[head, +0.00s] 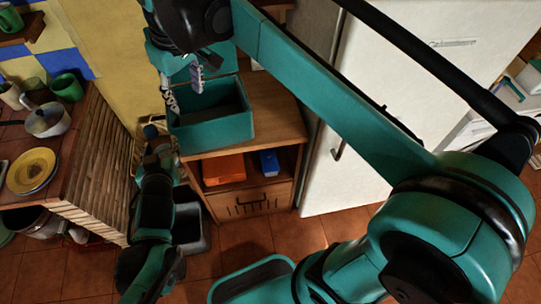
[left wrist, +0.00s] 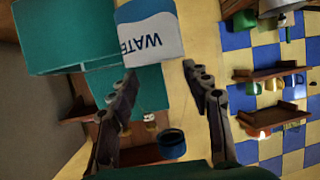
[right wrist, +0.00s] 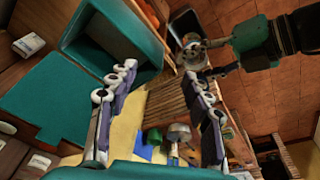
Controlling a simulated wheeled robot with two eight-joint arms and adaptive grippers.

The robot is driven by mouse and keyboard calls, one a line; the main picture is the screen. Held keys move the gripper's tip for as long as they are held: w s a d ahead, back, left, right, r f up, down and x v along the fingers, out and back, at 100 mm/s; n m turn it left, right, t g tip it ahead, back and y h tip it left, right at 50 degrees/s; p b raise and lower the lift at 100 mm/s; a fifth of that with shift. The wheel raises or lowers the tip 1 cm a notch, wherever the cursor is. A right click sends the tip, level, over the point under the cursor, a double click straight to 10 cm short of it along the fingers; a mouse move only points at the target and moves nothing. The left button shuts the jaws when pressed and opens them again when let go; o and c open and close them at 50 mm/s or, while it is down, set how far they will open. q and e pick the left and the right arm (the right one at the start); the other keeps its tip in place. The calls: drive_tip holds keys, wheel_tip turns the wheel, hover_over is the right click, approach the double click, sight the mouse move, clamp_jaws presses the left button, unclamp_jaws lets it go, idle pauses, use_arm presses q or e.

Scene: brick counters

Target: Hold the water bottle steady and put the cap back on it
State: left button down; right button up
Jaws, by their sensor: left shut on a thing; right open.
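The water bottle (left wrist: 150,30), white with a blue band and dark lettering, stands out at the top of the left wrist view. My left gripper (head: 155,148) is shut on it; its fingers (left wrist: 165,85) lie on either side of the bottle's line in the left wrist view. In the head view the bottle is mostly hidden by the gripper. My right gripper (head: 183,88) hangs over the teal box; it is open and nothing shows between its fingers (right wrist: 158,80). In the right wrist view my left gripper (right wrist: 205,55) is at upper right. I cannot make out the cap.
An open teal box (head: 225,130) sits on a wooden cabinet (head: 275,125), with an orange box (head: 223,169) and blue item (head: 269,162) on its shelf. A white fridge (head: 365,100) stands right. A counter at left holds a pot (head: 47,121) and yellow plate (head: 32,169).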

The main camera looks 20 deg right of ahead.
drive_tip(key=s+d+f+m+t, duration=0.2)
drive_tip(key=s+d+f, duration=0.4)
drive_tip(key=f, duration=0.3)
drive_tip(key=s+d+f+m+t, duration=0.2)
drive_tip(key=s+d+f+m, duration=0.1)
drive_tip(key=s+d+f, duration=0.3)
wheel_tip(320, 180, down, 4)
drive_tip(key=d, duration=0.2)
drive_tip(key=shift+s+d+m+t+h, duration=0.15)
drive_tip(key=shift+d+m+t+h, duration=0.25)
